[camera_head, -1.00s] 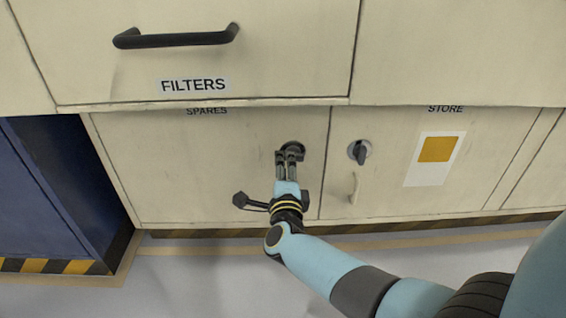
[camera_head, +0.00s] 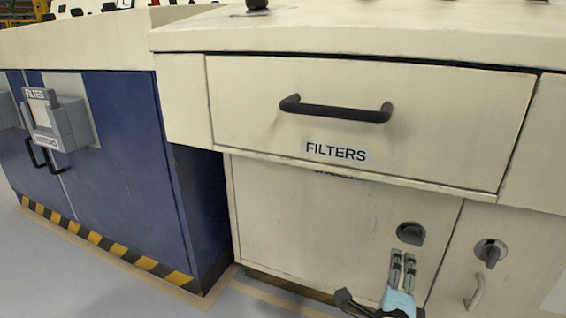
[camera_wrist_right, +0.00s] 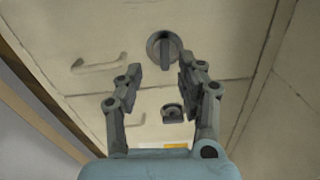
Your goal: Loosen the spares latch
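The spares latch (camera_head: 410,233) is a round dark knob on the cream door below the FILTERS drawer. In the right wrist view the spares latch (camera_wrist_right: 163,48) shows whole, its raised bar running up and down the picture. My right gripper (camera_head: 402,258) is just below the latch in the head view. In the wrist view my right gripper (camera_wrist_right: 160,80) has its fingers spread with nothing between them, and the latch lies beyond the fingertips, apparently apart from them. The SPARES label is mostly hidden under the drawer edge.
The store latch (camera_head: 490,252) and a pale handle (camera_head: 475,291) are on the neighbouring door. The FILTERS drawer handle (camera_head: 336,108) sticks out above. A blue cabinet (camera_head: 125,170) stands to the left. A spares door handle (camera_wrist_right: 98,64) shows in the wrist view.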

